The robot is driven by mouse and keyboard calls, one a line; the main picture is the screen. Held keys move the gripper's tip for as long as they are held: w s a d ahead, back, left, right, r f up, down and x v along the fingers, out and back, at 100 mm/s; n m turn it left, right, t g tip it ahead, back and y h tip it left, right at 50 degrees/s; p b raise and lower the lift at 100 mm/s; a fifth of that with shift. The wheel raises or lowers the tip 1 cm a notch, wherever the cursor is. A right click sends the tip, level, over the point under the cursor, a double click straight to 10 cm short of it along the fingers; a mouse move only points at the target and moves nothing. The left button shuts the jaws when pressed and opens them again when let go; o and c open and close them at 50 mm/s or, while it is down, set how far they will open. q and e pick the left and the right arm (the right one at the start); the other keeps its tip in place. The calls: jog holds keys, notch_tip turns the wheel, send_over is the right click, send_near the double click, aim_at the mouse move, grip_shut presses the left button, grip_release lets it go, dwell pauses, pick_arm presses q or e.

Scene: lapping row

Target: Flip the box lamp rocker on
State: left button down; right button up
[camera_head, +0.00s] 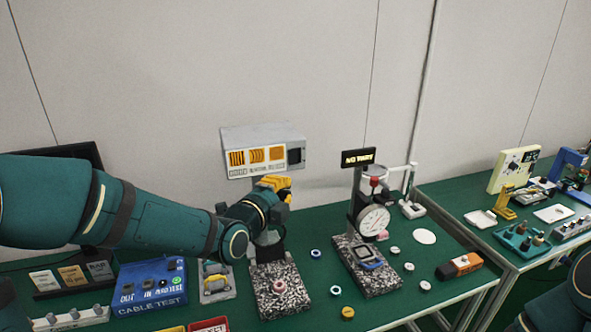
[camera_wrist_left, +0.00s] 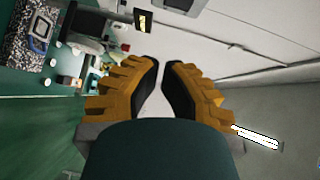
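My left gripper (camera_head: 288,188) is just below the box's right part in the head view, apart from the rocker in the picture. In the left wrist view its fingertips (camera_wrist_left: 160,63) come nearly together with nothing held between them.
A dial gauge stand (camera_head: 373,220) on a speckled base is right of my left gripper. A second speckled block (camera_head: 280,290) lies below it. A blue cable test box (camera_head: 150,287) is at the left. Several small rings lie on the green table. The wall beside the lamp is bare.

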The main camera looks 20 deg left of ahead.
pick_arm(q)
send_near(293, 157)
jog(key=w+d+f, duration=0.3)
jog(key=w+d, duration=0.1)
jog(key=d, duration=0.1)
jog(key=shift+w+a+p, duration=0.2)
jog(key=shift+w+a, duration=0.2)
jog(key=shift+w, duration=0.4)
jog(key=shift+w+a+p, duration=0.2)
jog(key=shift+w+a, duration=0.2)
jog(key=shift+w, duration=0.4)
pick_arm(e)
jog(key=shift+w+r, duration=0.15)
jog(key=shift+r, duration=0.25)
